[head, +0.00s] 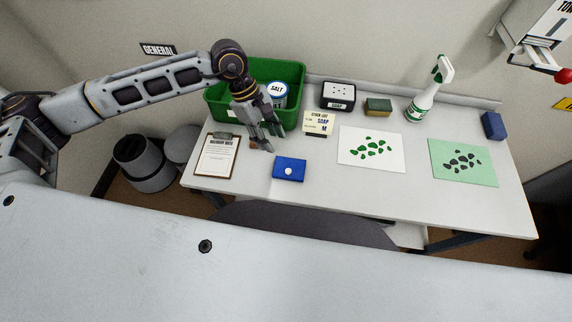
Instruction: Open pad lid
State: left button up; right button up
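A flat blue pad (289,170) with a small white knob on its top lies near the front edge of the table. Its lid looks closed. My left gripper (271,143) reaches down over the table from the upper left, a little behind and left of the pad and apart from it. Its fingers are spread and nothing shows between them. My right gripper is not in view.
A small brown object is partly hidden behind my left gripper. A clipboard (216,156) lies to the left. A green bin (293,71) holding a salt can (277,93) stands behind. A stock card (316,123), black box (338,96), sponge (378,106), spray bottle (422,101) and printed sheets (350,158) lie rightward.

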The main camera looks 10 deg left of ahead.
aim_at(288, 170)
pick_arm(q)
jog(key=x, duration=0.4)
jog(key=p+x, duration=0.1)
jog(key=x, duration=0.4)
jog(key=p+x, duration=0.1)
jog(key=x, duration=0.3)
jog(key=shift+w+d+f, duration=0.2)
jog(key=shift+f, duration=0.2)
grip_shut()
